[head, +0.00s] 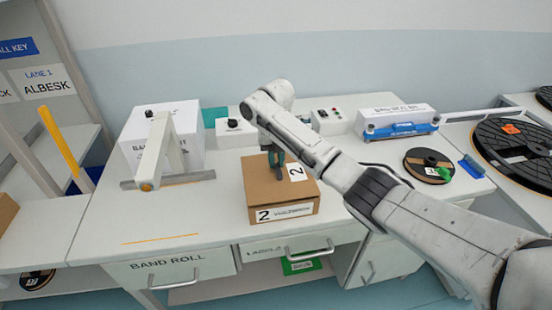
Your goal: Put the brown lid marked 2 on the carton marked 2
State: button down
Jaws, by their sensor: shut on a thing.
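The carton marked 2 (284,212) stands on the white bench, with a white label reading 2 on its front face. The brown lid marked 2 (262,184) shows as the flat brown top over the carton, with a 2 label at its right side. My gripper (278,171) points down at the lid's far middle and is shut on the lid. The lid looks level and lined up with the carton's edges. I cannot tell whether it is fully seated or a hair above. My arm hides part of the lid's right rear.
A white box and a white press-like stand (161,150) are on the left. A control box (329,121) and a blue-and-white device (397,120) are behind. A black reel (428,163) lies to the right. The bench front left is clear.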

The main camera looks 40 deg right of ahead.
jog(key=shift+f+b, duration=0.3)
jog(key=shift+f, duration=0.3)
jog(key=c, duration=1)
grip_release()
jog(key=shift+r, duration=0.1)
notch_tip(320, 180, up, 11)
jog(key=shift+f, duration=0.15)
